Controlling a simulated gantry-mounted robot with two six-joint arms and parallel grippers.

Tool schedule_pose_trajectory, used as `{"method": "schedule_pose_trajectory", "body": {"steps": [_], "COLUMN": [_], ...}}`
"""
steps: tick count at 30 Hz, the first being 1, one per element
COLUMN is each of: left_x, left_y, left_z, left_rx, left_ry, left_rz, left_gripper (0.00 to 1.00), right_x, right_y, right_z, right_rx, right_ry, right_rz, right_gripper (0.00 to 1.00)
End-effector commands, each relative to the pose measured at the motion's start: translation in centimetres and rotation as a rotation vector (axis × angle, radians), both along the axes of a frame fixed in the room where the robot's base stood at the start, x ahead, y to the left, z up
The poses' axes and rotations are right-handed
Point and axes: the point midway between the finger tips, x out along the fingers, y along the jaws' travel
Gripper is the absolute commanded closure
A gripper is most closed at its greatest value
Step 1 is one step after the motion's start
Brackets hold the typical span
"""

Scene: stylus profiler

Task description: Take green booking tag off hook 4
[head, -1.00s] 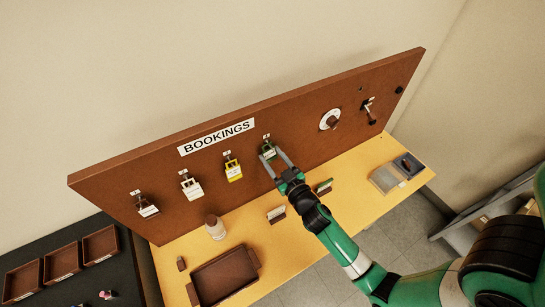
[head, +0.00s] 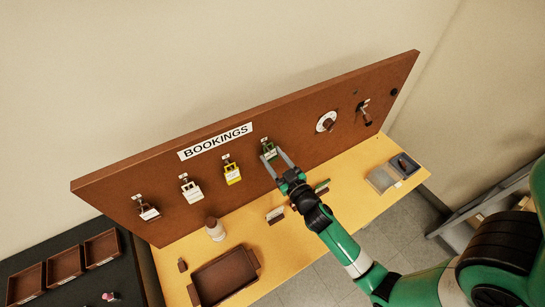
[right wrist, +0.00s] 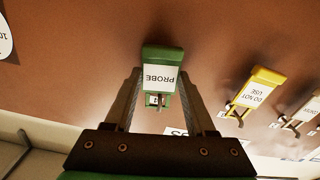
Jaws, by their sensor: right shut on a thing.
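The green booking tag (head: 269,152) is at the fourth hook from the left on the brown board, just below its small number label. In the right wrist view the green tag (right wrist: 162,54) has a white label reading PROBE and stands between my fingers. My right gripper (head: 273,157) is shut on it from the front; it also shows in the right wrist view (right wrist: 158,78). The metal hook shows at the tag's frame, and I cannot tell whether the tag is clear of it. My left gripper is not in view.
A yellow tag (head: 232,174), a white tag (head: 191,190) and a dark-framed tag (head: 148,212) hang to the left. A dial (head: 326,122) is on the board to the right. A brown tray (head: 225,278) and a pale bottle (head: 215,230) stand on the yellow table (head: 290,252).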

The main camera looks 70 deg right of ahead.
Motion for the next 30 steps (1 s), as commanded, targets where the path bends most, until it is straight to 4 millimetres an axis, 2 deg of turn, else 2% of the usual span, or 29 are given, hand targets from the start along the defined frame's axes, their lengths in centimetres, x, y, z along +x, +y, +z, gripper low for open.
{"method": "schedule_pose_trajectory", "body": {"steps": [8,30], "left_x": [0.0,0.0], "left_y": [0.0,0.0], "left_z": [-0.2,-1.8], "left_rx": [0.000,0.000], "left_ry": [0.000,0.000], "left_rz": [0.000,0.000], "left_gripper": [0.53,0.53], "right_x": [-0.3,-4.5], "right_y": [0.2,3.2], "right_z": [-0.1,-0.2], "right_rx": [0.000,0.001], "right_ry": [0.000,0.001], "right_rz": [0.000,0.001], "right_gripper": [1.00,1.00]}}
